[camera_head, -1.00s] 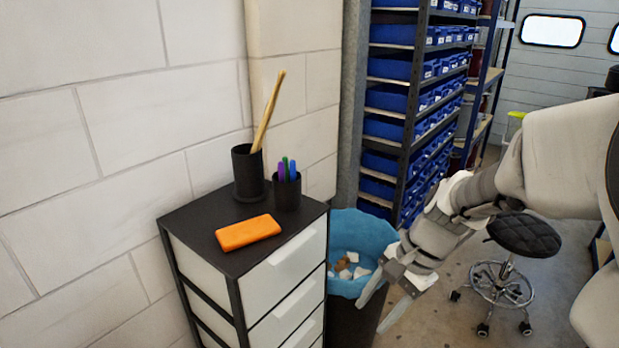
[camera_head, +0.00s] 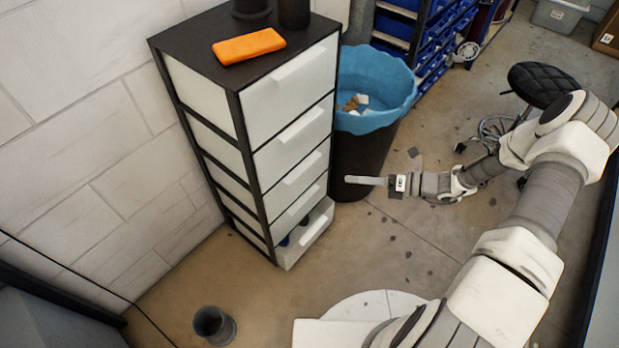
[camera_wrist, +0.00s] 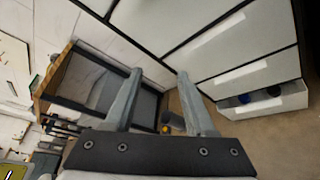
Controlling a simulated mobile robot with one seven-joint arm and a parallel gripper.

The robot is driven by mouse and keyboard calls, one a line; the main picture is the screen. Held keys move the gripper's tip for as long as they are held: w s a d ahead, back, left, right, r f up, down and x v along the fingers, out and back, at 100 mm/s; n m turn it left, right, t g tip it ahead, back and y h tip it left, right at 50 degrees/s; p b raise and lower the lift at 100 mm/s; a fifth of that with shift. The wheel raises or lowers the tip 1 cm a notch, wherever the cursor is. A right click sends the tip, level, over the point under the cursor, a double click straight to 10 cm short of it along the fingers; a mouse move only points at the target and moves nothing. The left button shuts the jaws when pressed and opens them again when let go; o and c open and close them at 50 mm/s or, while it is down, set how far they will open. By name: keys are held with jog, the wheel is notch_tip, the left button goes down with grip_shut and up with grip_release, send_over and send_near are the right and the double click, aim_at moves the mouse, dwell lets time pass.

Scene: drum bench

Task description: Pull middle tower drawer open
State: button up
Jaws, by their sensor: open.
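The drawer tower (camera_head: 222,149) has a black frame and white drawers and stands against the wall. Its middle drawer (camera_head: 300,170) is closed, with a pale ledge handle on its front. The lowest drawer (camera_head: 308,236) is pulled out and has dark and blue things in it. My gripper (camera_head: 349,181) points left at the tower's front from the right, at about the middle drawer's height; a gap seems to remain. In the wrist view my gripper (camera_wrist: 159,72) is open with nothing between its fingers, and drawer fronts (camera_wrist: 258,75) lie at upper right.
A black bin with a blue liner (camera_head: 374,85) stands right of the tower, close behind my gripper. An orange block (camera_head: 248,46) lies on the tower top. A dark cup (camera_head: 214,325) stands on the floor. A black stool (camera_head: 543,83) is at right.

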aim_at(306, 172)
notch_tip(306, 172, down, 14)
jog(key=w+m+t+b, duration=0.1)
jog(key=m+t+b, duration=0.2)
jog(key=m+t, duration=0.65)
jog(key=w+a, duration=0.3)
jog(key=a, duration=0.1)
jog(key=w+a+m+g+b, duration=0.1)
jog(key=w+a, duration=0.3)
jog(key=a, duration=0.1)
jog(key=w+a+m+g+b, duration=0.1)
jog(key=w+a, duration=0.2)
jog(key=a, duration=0.1)
jog(key=shift+w+a+m+h, duration=0.15)
jog(key=shift+w+m+h, duration=0.15)
jog(key=shift+w, duration=0.1)
jog(key=shift+r, duration=0.1)
jog(key=c, duration=0.9)
grip_shut()
jog(key=shift+s+f, duration=0.1)
jog(key=shift+f, duration=0.15)
